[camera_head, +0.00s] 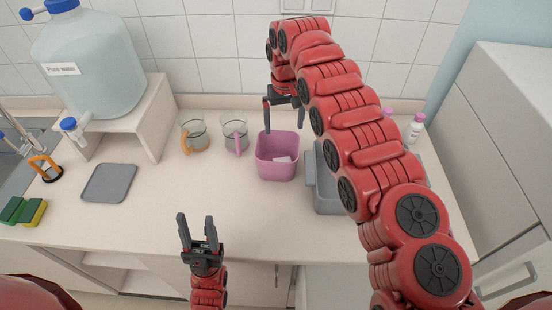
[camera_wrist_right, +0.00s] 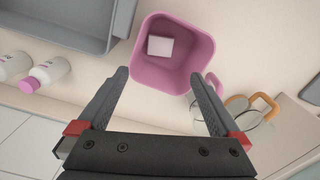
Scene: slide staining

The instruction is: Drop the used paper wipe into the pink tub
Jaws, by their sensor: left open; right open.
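The pink tub (camera_head: 277,168) stands on the counter near the middle, and it also shows in the right wrist view (camera_wrist_right: 176,79). A small white folded piece, which looks like the paper wipe (camera_head: 283,160), lies inside on the tub's floor; the right wrist view shows it flat there (camera_wrist_right: 160,46). My right gripper (camera_head: 283,113) is open and empty, above and behind the tub's back rim, with its fingers apart from the wipe (camera_wrist_right: 163,88).
A grey bin (camera_head: 327,200) stands right of the tub, partly hidden by my right arm. Two glass beakers (camera_head: 193,134) (camera_head: 234,132) stand left of the tub. A grey mat (camera_head: 109,183), sponges (camera_head: 33,212) and a water jug (camera_head: 88,62) are further left. The front middle counter is clear.

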